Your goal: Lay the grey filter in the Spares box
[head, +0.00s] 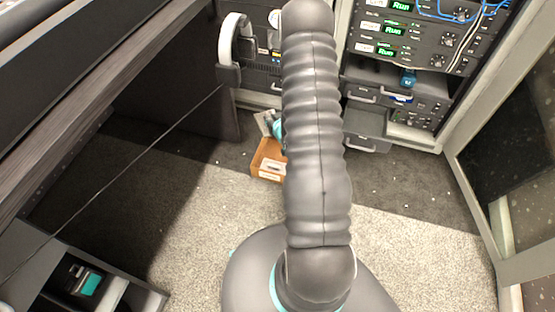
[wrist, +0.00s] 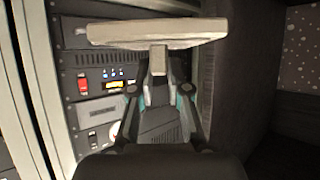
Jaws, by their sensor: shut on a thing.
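In the wrist view my gripper (wrist: 158,85) is shut on a narrow tab of a flat, pale grey piece (wrist: 155,33), which looks like the grey filter. The piece is seen nearly edge-on and spans wide across the fingertips. In the head view my arm hides most of the gripper; a bit of teal and grey shows just left of the arm, above the box. An open brown box (head: 265,176) with a white label stands on the carpet, partly behind my arm. Its label is too small to read, so I cannot tell whether it is the Spares box.
An equipment rack (head: 408,60) with green displays and blue cables stands at the back right, with an open drawer (head: 366,145) low down. Headphones (head: 229,45) hang at the desk's end. A glass door (head: 510,130) is at the right.

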